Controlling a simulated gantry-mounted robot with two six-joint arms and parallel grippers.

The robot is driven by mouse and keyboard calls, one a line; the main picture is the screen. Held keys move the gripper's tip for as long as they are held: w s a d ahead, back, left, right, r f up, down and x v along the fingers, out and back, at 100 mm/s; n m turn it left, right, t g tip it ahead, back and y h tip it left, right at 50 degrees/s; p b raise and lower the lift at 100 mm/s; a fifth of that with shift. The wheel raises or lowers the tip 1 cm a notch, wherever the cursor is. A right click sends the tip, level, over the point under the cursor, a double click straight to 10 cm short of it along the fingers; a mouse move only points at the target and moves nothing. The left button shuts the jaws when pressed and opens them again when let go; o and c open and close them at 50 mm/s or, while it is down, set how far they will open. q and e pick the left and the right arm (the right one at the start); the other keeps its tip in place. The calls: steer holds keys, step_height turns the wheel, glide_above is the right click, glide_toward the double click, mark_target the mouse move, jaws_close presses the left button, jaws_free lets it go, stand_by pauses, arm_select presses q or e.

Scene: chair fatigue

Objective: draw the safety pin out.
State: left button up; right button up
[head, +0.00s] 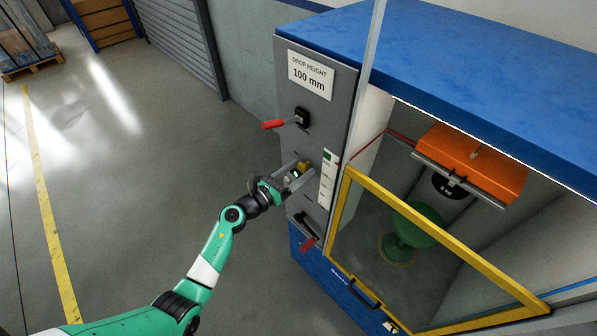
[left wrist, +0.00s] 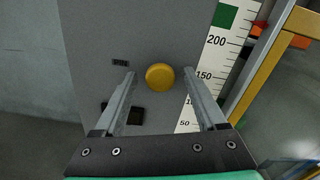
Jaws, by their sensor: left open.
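A round yellow knob (head: 304,166), which I take for the safety pin's head, sticks out of the grey front panel (head: 318,118) of the test machine. In the left wrist view the knob (left wrist: 160,77) is seen head-on, between the fingertips of my left gripper (left wrist: 160,73). The fingers stand open on either side of it, with a gap on both sides. In the head view my left gripper (head: 294,175) is close in front of the panel at the knob. The pin's shaft is hidden behind the knob. My right gripper is not in view.
Red-handled levers stick out above (head: 275,124) and below (head: 308,243) the knob. A scale strip (head: 327,178) is to its right. A yellow-framed door (head: 440,235) fronts the bay with an orange carriage (head: 470,160) above a green seat (head: 415,225).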

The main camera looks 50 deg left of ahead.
arm_select(q)
jaws_close()
stand_by(0.3)
stand_by(1.1)
